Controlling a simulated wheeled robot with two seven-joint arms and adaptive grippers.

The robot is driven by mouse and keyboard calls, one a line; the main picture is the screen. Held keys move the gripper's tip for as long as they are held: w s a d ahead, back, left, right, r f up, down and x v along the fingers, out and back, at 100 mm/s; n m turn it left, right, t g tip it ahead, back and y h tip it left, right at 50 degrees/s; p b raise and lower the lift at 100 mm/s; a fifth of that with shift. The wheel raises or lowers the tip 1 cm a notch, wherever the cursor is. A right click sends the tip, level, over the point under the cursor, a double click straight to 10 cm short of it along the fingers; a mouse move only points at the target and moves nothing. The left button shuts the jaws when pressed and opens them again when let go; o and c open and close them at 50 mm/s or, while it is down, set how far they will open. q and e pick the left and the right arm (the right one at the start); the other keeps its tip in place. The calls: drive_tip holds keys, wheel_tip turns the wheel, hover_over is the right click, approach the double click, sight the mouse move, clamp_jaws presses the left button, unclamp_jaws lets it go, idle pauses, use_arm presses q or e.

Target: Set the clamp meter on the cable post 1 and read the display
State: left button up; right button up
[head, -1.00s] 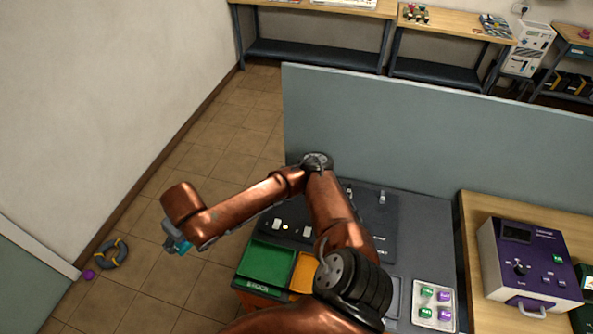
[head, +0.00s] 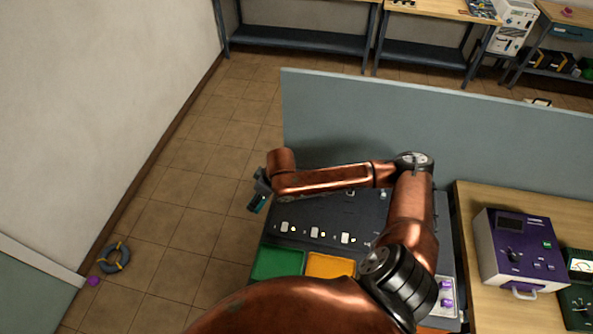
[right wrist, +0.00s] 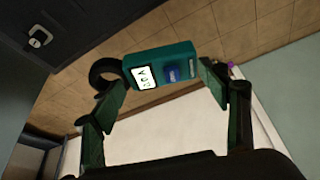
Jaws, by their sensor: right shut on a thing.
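The teal clamp meter (right wrist: 178,64) with a dark ring jaw is held between the fingertips of my right gripper (right wrist: 163,82) in the right wrist view. Its white display shows tilted characters that I cannot read surely. In the head view my right gripper (head: 261,188) holds the meter (head: 257,204) left of the dark panel (head: 300,209), above the floor in the picture. The panel bears several small white fittings (head: 315,232) in a row. I cannot tell which is cable post 1; my arm hides part of the panel. My left gripper is not in view.
A green tray (head: 277,263) and an orange tray (head: 330,265) sit at the panel's near side. A grey-blue partition (head: 430,125) stands behind. A purple instrument (head: 520,250) is on the wooden table to the right. A grey ring (head: 115,257) lies on the floor at left.

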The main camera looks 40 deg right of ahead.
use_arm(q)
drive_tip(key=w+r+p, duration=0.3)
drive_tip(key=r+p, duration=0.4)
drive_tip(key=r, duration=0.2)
use_arm(e)
drive_tip(key=d+f+n+b, duration=0.1)
drive_tip(key=d+f, duration=0.1)
drive_tip(key=d, duration=0.3)
drive_tip(key=d+f+n+b, duration=0.1)
drive_tip(key=d+f+b, duration=0.1)
drive_tip(key=d, duration=0.3)
drive_tip(key=d+f+n+y+b, duration=0.1)
drive_tip(key=d+f+b, duration=0.1)
drive_tip(key=d, duration=0.3)
drive_tip(key=shift+s+f+g, duration=0.3)
drive_tip(key=shift+f+g, duration=0.1)
drive_tip(key=shift+f+b, duration=0.65)
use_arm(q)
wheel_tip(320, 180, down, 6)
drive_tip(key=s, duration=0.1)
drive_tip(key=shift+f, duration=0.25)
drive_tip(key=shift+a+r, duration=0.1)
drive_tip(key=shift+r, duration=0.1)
use_arm(e)
drive_tip(key=shift+r, duration=0.1)
use_arm(q)
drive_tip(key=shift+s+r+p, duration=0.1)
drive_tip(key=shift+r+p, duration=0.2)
drive_tip(key=shift+p, duration=0.2)
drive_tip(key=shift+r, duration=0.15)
